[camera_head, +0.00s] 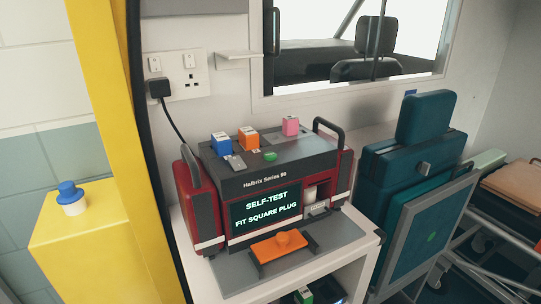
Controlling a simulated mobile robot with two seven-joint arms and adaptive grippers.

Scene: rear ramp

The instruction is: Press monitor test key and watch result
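The red and dark grey monitor (262,184), labelled "Halbrix Series 90", stands on a white stand. An orange piece with a raised knob (279,246) sits in front of the screen between dark bars. Neither of my grippers is in view.
A black plug (159,88) with a cable is in the wall socket (187,76). A yellow cabinet (83,245) carries a blue-capped white container (71,197). A teal folding seat (417,160) stands to the right. A grey mat (233,271) has bare room in front of the monitor.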

